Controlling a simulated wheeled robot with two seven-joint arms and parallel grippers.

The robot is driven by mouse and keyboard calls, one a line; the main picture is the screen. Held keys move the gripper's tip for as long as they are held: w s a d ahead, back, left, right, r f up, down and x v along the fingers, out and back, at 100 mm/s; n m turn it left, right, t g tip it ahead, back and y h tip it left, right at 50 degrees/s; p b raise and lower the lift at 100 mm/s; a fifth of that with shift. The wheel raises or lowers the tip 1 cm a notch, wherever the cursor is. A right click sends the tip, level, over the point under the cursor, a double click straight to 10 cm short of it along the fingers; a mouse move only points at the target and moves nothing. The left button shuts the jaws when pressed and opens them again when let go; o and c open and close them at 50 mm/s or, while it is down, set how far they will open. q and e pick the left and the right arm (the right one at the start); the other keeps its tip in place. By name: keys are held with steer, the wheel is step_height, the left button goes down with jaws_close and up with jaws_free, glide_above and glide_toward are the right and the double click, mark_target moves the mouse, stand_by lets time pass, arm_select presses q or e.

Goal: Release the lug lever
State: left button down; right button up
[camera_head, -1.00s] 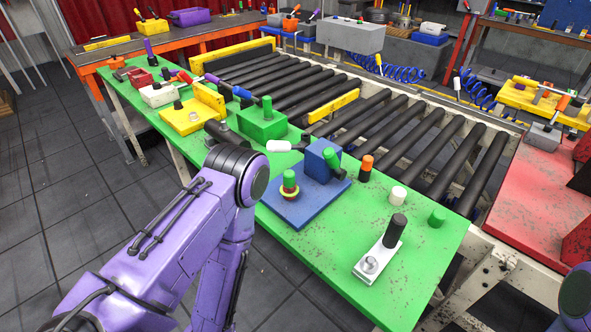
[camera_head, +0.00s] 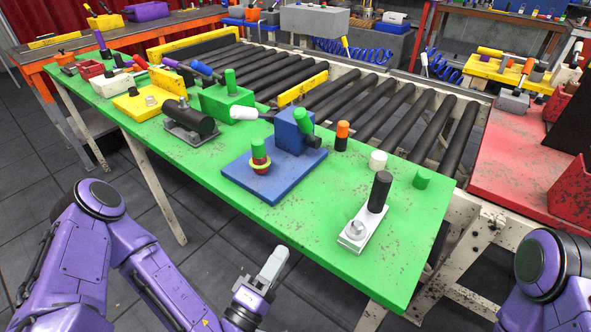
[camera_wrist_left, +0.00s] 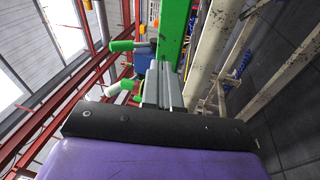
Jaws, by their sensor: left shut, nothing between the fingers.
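A blue fixture plate (camera_head: 236,177) lies on the green table (camera_head: 400,268). On it stand a green peg (camera_head: 259,150) with a yellow and red ring around its lower part, and a blue block (camera_head: 288,134) with a tilted green-handled lever (camera_head: 304,121). Nearer the right end, a metal plate (camera_head: 352,238) bears an upright, slightly tilted black handle (camera_head: 379,192). I cannot tell which one is called the lug lever. My left gripper (camera_head: 271,265) is shut and empty, off the table's near edge and apart from both fixtures. It also shows in the wrist view (camera_wrist_left: 162,85). My right gripper is out of view.
A white cylinder (camera_head: 378,160) and a green cylinder (camera_head: 422,179) stand near the table's far edge. A black and orange peg (camera_head: 342,136) stands beside the blue block. Roller conveyors (camera_head: 400,118) run behind. Floor lies open in front of the table.

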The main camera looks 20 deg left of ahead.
mark_target(300, 123)
arm_select(q)
steer(key=a+r+n+t+y, duration=0.1)
steer(key=a+r+n+t, duration=0.1)
steer(key=a+r+n+t+y, duration=0.1)
steer(key=r+n+y, duration=0.1)
steer(key=shift+w+a+r+n+t+b, duration=0.1)
steer(key=shift+a+r+n+t+b, duration=0.05)
steer(key=shift+a+n+t+b, duration=0.2)
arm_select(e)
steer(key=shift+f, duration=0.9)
